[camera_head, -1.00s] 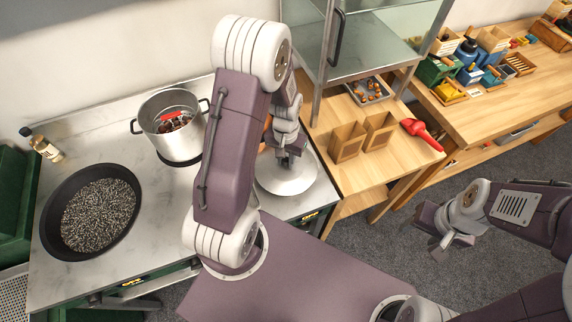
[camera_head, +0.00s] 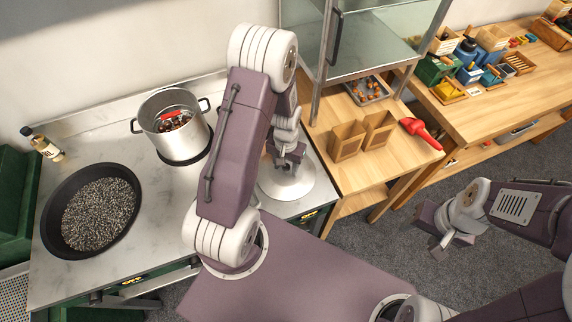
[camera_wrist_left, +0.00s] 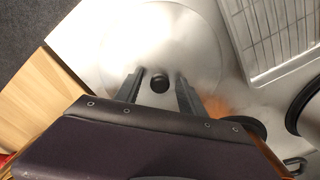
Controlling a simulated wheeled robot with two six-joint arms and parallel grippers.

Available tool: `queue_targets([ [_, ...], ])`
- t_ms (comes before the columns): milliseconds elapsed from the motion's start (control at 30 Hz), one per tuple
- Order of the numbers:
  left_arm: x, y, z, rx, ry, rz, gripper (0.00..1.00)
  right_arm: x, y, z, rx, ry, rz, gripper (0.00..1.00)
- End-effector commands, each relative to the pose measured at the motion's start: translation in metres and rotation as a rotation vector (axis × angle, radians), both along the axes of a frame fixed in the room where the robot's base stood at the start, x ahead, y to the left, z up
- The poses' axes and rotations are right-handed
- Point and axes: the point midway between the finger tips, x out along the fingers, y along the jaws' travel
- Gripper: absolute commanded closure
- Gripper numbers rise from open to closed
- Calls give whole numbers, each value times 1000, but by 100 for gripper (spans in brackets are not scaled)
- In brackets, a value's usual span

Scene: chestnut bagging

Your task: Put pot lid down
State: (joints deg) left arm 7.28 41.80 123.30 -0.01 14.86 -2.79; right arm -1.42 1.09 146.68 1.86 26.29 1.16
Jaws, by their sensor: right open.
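The silver pot lid (camera_head: 287,190) lies flat on the counter's right end, right of the pot. In the left wrist view the round lid (camera_wrist_left: 115,50) shows its black knob (camera_wrist_left: 160,83) between my left fingers, with a gap on each side. My left gripper (camera_head: 290,165) is just above the lid, partly hidden by my arm; its fingers (camera_wrist_left: 160,92) are apart. The pot (camera_head: 182,140) stands uncovered at the back with brown chestnuts and a red item inside. My right gripper (camera_head: 440,232) is open and empty, over the floor at the right.
A black pan (camera_head: 60,245) of dark grains sits on the counter's left, with a bottle (camera_head: 42,143) behind it. Right of the lid, a wooden table holds wooden boxes (camera_head: 347,141), a tray (camera_head: 369,89) and a red scoop (camera_head: 420,132). A glass cabinet stands behind.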

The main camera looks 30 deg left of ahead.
Motion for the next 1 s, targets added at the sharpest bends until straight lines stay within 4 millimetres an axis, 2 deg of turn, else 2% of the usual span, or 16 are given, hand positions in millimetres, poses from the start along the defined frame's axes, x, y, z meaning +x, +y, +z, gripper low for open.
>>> queue_targets([
  [167,2,0,12,0,-6,0,54,0,0,2,0,0,0,43],
  [267,2,0,32,1,-8,0,54,0,0,1,0,0,0,43],
  [500,2,0,93,2,-9,0,54,0,0,0,0,0,0,43],
  [600,1,0,110,0,-6,0,54,0,0,0,0,0,0,43],
  [700,1,0,120,0,-3,0,54,0,0,0,0,0,0,43],
  [867,-1,-1,124,0,-2,-1,54,0,0,0,0,0,0,43],
  [933,-12,-10,128,-1,-15,-12,54,0,0,0,0,0,0,43],
  [1000,-35,-25,133,-4,-46,-29,54,0,0,0,0,0,0,43],
])
